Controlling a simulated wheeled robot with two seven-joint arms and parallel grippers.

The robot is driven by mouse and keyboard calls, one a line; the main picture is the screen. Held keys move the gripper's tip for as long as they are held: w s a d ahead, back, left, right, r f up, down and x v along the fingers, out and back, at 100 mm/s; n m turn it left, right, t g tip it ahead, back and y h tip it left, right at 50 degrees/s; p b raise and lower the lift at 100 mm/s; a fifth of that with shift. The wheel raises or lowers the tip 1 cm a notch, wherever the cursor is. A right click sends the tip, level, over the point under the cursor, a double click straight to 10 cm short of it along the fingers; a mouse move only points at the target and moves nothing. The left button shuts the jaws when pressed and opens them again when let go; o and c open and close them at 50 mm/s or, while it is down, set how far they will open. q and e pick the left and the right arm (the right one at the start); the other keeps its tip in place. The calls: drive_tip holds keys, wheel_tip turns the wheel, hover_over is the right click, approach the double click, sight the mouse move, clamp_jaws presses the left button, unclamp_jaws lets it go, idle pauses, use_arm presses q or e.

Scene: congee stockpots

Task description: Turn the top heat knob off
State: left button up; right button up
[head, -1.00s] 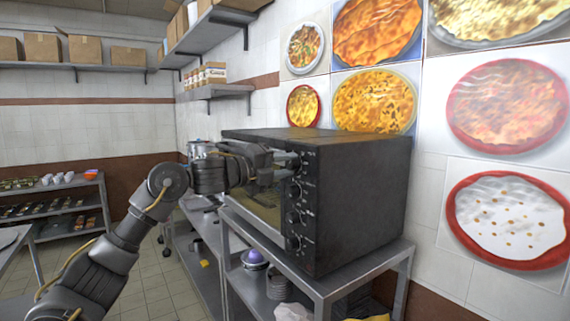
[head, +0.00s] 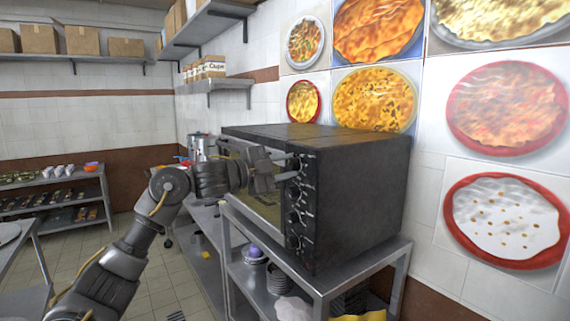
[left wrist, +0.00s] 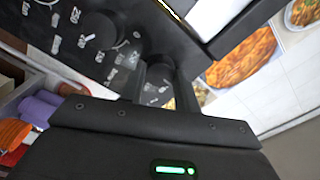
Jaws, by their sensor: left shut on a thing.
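The black oven (head: 360,195) stands on a metal table, with a column of dark knobs on its front panel. The top heat knob (left wrist: 160,72) shows in the left wrist view between my two fingers. In the head view my left gripper (head: 292,168) is at the top of the panel, and its fingers largely hide that knob. My left gripper (left wrist: 160,82) is shut on the top knob. The knobs below it (head: 293,217) are free of the gripper. My right gripper is not in view.
The metal table (head: 330,283) carries the oven, with dishes and a purple-topped item (head: 254,252) on its lower shelf. A steel pot (head: 200,146) stands behind my left arm. A wall shelf (head: 215,86) with boxes is above. Floor (head: 150,260) shows open at the left.

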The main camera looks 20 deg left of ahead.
use_arm(q)
drive_tip(key=shift+n, duration=0.4)
drive_tip(key=o, duration=1)
drive_tip(key=shift+c, duration=0.2)
drive_tip(key=shift+s+a+f, duration=0.1)
drive_tip(key=shift+s+a, duration=0.15)
drive_tip(key=b+v, duration=0.4)
drive_tip(key=v, duration=0.6)
